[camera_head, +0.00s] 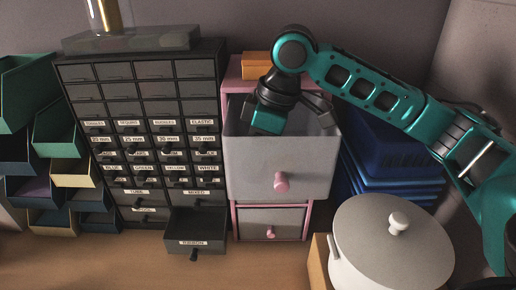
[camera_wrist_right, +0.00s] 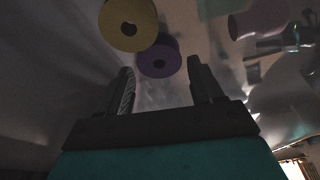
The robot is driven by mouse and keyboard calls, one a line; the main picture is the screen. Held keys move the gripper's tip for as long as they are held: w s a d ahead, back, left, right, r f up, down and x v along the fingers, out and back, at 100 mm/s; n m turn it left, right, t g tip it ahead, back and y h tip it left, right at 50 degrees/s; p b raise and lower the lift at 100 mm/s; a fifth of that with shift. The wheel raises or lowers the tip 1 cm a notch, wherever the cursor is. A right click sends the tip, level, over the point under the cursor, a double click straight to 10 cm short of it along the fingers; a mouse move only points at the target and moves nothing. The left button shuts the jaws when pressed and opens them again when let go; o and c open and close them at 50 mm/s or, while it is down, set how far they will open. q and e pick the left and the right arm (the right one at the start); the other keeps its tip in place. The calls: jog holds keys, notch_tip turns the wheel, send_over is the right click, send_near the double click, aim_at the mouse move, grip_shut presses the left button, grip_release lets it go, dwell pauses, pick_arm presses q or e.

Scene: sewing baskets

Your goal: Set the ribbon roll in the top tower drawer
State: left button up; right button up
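The tower (camera_head: 234,222) is pink-framed with pale grey drawers. Its top drawer (camera_head: 262,172) is pulled out and has a pink knob. My right gripper (camera_head: 268,118) reaches down into that drawer, its fingertips hidden in the head view. In the right wrist view my right gripper (camera_wrist_right: 162,82) has its two dark fingers apart with nothing between them. A purple roll (camera_wrist_right: 158,62) lies beyond the fingertips, and a yellow roll (camera_wrist_right: 127,22) is beside it. I cannot tell which is the ribbon roll. My left gripper is not in view.
A black drawer cabinet (camera_head: 146,70) stands left of the tower; its lowest right drawer (camera_head: 195,244) is open. Stacked open bins (camera_head: 60,132) are at far left. A white lidded pot (camera_head: 392,245) stands front right, with blue crates (camera_head: 395,165) behind. Bare tabletop (camera_head: 110,262) lies front left.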

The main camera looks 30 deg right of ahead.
jog(key=shift+o, duration=1.1)
jog(key=shift+r, duration=0.1)
jog(key=shift+r, duration=0.4)
jog(key=v, duration=1.2)
jog(key=shift+a+r, duration=0.1)
